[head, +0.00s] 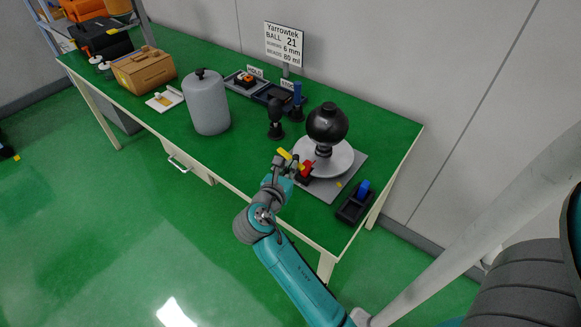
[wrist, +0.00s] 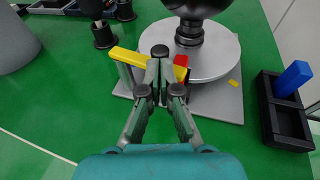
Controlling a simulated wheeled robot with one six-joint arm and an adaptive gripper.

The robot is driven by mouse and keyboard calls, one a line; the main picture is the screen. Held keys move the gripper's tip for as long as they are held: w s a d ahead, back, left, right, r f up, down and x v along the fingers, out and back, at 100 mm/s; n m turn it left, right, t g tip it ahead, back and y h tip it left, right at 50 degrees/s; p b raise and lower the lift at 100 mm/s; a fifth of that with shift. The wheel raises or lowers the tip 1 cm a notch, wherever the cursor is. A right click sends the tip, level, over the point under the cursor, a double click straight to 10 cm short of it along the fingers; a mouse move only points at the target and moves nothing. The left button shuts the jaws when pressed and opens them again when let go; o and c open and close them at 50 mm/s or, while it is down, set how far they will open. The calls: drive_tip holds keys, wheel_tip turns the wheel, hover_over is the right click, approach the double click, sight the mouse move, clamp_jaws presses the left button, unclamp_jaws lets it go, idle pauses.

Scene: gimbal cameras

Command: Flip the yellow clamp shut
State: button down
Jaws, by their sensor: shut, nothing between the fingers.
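The yellow clamp (head: 286,155) is a small yellow lever beside a red block (head: 306,167) at the front left edge of a round pale plate (head: 338,160). A black ball (head: 327,123) stands on the plate.
A dark tray with a blue block (head: 363,187) lies right of the grey base plate (head: 355,175). Black stands (head: 275,120), a grey canister (head: 207,103), a cardboard box (head: 144,70) and a sign (head: 284,44) stand further left and back. Green tabletop is clear in front of the canister.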

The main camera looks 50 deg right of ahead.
drive_tip(key=shift+s+d+n+t+y, duration=0.3)
drive_tip(key=shift+s+d+n+t, duration=0.15)
drive_tip(key=shift+d+n+t, duration=0.25)
idle(0.4)
drive_tip(key=v, duration=1.1)
drive_tip(key=shift+s+a, duration=0.25)
drive_tip(key=shift+a, duration=0.05)
